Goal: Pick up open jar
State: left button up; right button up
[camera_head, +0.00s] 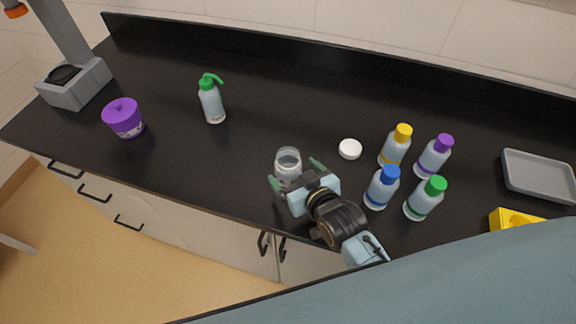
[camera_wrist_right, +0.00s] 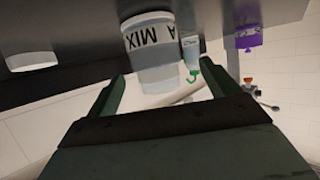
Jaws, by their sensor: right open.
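The open jar (camera_head: 288,160) is clear with no lid on it and stands upright near the front edge of the black counter. In the right wrist view the jar (camera_wrist_right: 152,62) appears upside down, with a pale label reading "MIX". My right gripper (camera_head: 295,173) is open, its green fingers at the near side of the jar. In the wrist view the jar shows between and beyond the fingers (camera_wrist_right: 168,88); I cannot tell whether they touch it. My left gripper is not in view.
A white lid (camera_head: 350,149) lies right of the jar. Several capped bottles, including a blue-capped one (camera_head: 382,188), stand further right near a grey tray (camera_head: 540,176). A green-topped wash bottle (camera_head: 211,101) and purple container (camera_head: 124,118) stand left.

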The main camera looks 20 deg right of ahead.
aim_at(294, 170)
jog(key=x, duration=0.4)
jog(key=shift+w+d+f, duration=0.15)
jog(key=shift+w+d, duration=0.05)
jog(key=shift+d, duration=0.05)
jog(key=shift+w+f, duration=0.1)
jog(key=shift+w, duration=0.15)
jog(key=shift+a, duration=0.1)
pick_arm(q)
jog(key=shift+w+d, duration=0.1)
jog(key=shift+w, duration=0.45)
pick_arm(e)
jog(key=c, duration=1.1)
